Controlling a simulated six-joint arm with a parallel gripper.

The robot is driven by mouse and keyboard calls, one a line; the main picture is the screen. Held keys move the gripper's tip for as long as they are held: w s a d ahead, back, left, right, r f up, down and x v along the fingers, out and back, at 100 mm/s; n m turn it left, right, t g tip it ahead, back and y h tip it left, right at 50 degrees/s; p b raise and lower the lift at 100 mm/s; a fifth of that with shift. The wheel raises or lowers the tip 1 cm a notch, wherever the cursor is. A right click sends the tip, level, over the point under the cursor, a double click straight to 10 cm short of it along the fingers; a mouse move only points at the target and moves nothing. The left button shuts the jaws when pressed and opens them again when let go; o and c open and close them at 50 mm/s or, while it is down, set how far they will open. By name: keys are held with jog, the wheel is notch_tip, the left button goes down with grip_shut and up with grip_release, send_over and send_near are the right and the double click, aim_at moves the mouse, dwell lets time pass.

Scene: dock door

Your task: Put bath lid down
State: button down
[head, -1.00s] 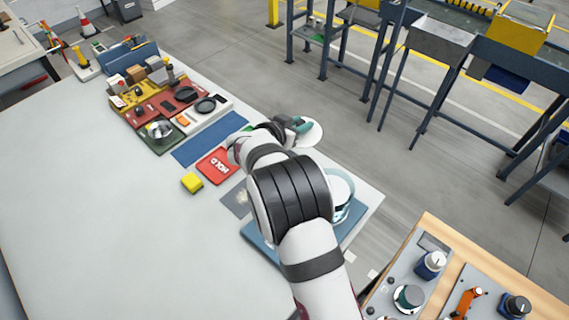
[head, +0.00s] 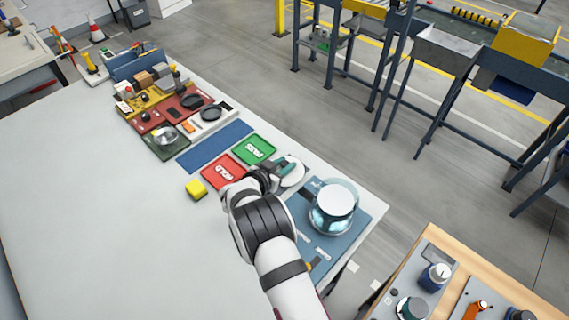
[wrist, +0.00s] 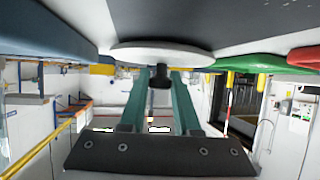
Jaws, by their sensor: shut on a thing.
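My gripper (head: 284,168) has teal fingers and is shut on the dark knob (wrist: 160,76) of a white round bath lid (head: 293,174). In the wrist view the lid (wrist: 160,53) is a thin, roughly level disc against a grey surface; I cannot tell whether it touches that surface. In the head view the lid is between the green PASS tray (head: 255,149) and the blue mat (head: 359,213). The glass bath (head: 333,212) stands upright on the blue mat, its round top pale, with bluish liquid inside.
Trays of small parts (head: 172,115) stand at the back left. The table's right edge is close to the lid. The left of the table is clear.

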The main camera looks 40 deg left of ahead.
jog(key=c, duration=0.6)
grip_release()
